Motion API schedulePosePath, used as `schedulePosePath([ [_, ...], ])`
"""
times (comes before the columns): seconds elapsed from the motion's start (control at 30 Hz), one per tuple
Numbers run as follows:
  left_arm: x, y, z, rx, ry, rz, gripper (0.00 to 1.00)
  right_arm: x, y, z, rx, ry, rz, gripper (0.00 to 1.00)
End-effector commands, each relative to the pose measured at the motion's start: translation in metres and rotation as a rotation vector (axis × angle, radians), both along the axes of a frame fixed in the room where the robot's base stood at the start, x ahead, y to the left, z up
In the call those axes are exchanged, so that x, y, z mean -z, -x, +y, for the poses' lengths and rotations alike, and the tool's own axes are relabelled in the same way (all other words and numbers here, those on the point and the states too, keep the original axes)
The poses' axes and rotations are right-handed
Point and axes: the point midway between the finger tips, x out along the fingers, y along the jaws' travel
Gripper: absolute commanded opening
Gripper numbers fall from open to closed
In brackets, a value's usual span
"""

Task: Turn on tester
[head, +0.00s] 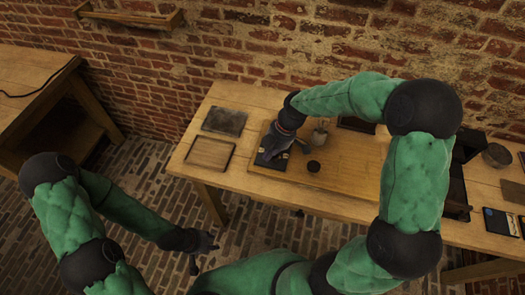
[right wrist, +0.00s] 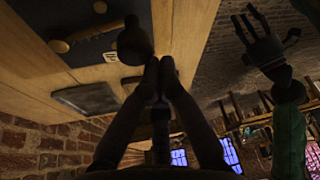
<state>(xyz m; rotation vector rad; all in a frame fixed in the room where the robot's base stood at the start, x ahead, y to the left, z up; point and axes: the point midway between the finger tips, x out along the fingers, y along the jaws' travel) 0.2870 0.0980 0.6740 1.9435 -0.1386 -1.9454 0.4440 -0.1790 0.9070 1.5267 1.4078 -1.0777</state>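A dark flat device (head: 268,160), which looks like the tester, lies on the wooden board on the table in the head view. My right gripper (head: 283,148) is over it and hides part of it. In the right wrist view a dark panel (right wrist: 85,28) with round knobs, probably the same device, is at the upper left. My right gripper (right wrist: 160,66) has its fingertips together there, with nothing seen between them. Whether it touches the device cannot be told. My left gripper (head: 207,243) is low, off the table's front edge; in the right wrist view (right wrist: 262,38) its fingers are spread and empty.
A wooden tray (head: 233,157) and a grey slab (head: 225,121) lie left of the board (head: 350,175).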

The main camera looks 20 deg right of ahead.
Motion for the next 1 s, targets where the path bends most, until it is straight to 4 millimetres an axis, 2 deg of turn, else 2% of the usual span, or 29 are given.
schedulePosePath([
  [0.2,0.001,0.000,0.000,0.000,0.000,0.000,0.40,0.000,0.007,-0.012,-0.126,0.000,0.000,0.00],
  [0.53,0.001,0.000,0.000,0.000,0.000,0.000,0.40,0.000,0.012,-0.021,-0.121,0.000,0.000,0.00],
  [1.0,0.001,0.000,0.000,0.000,0.000,0.000,0.40,0.000,0.012,-0.021,-0.121,0.001,-0.001,0.00],
])
